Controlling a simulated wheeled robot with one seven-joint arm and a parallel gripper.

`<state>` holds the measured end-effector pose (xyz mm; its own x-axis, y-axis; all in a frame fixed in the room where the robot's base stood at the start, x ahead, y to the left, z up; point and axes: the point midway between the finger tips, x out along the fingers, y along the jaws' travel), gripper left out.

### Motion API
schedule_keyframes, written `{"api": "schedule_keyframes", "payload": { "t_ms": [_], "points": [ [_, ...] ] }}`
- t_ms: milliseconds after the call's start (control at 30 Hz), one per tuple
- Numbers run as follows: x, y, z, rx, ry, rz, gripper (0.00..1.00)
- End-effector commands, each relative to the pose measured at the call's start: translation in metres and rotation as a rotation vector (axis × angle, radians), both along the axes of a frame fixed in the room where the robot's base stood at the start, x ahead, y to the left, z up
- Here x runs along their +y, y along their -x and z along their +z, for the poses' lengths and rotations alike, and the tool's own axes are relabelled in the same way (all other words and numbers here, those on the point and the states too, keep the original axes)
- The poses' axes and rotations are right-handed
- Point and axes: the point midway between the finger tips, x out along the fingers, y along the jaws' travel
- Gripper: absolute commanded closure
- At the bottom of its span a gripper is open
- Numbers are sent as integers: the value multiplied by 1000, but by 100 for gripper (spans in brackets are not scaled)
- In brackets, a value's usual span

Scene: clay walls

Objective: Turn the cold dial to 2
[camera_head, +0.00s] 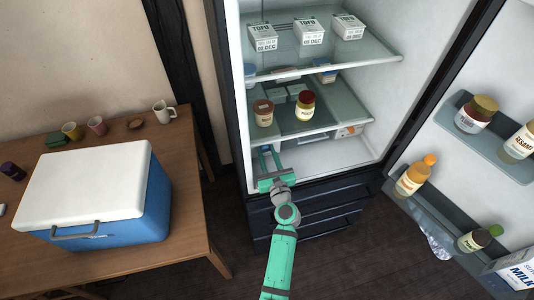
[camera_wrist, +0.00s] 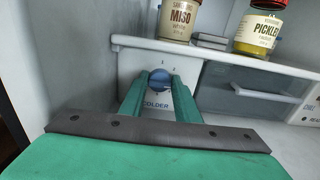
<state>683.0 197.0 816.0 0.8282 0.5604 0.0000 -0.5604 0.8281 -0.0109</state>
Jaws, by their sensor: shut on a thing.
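The cold dial (camera_wrist: 159,80) is a round blue-grey knob on a white panel (camera_wrist: 133,68) at the fridge's inner left, below a shelf. Small marks show above it and the word "COLDER" below it. In the wrist view my green gripper (camera_wrist: 160,88) has one finger on each side of the dial, shut on it. In the head view my gripper (camera_head: 266,158) reaches into the lower left of the open fridge (camera_head: 335,152). The dial is hard to make out there. I cannot read which number the dial points to.
A miso jar (camera_wrist: 180,18) and a pickle jar (camera_wrist: 259,30) stand on the shelf just above. A clear drawer (camera_wrist: 240,88) is right of the dial. The open fridge door (camera_head: 480,90) holds bottles. A blue cooler (camera_head: 100,195) sits on the table at left.

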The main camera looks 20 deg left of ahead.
Motion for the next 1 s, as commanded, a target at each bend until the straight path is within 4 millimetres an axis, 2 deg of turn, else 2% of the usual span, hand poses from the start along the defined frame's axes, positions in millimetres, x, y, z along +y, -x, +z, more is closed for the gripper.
{"api": "schedule_keyframes", "payload": {
  "t_ms": [267, 1000],
  "points": [
    [-1, 0, 0, -64, 95, -2, 93],
    [1, 1, -1, -376, 557, -3, 93]
  ]
}}
